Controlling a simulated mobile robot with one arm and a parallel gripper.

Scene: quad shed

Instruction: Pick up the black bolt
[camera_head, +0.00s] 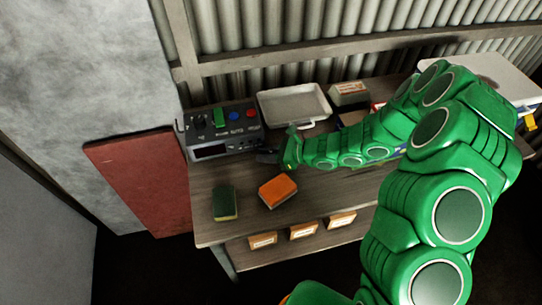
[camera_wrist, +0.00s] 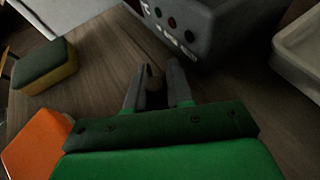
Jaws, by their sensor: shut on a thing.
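My gripper (camera_wrist: 157,84) is at the end of the green arm, low over the wooden bench, in front of the grey control box. In the head view my gripper (camera_head: 268,157) points left, close to the box's right front corner. In the wrist view its two grey fingers are closed around a small dark thing (camera_wrist: 154,82), which looks like the black bolt. The fingers cover most of it, so its shape is unclear. I cannot tell whether it still touches the bench. In the head view the bolt cannot be made out.
The control box (camera_head: 215,147) and a pale tray (camera_head: 318,101) stand at the back of the bench (camera_head: 240,184). A small carton (camera_head: 349,89) is right of the tray. An orange block (camera_head: 278,190) and a green-yellow sponge (camera_head: 225,203) lie in front. Bench is clear between them.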

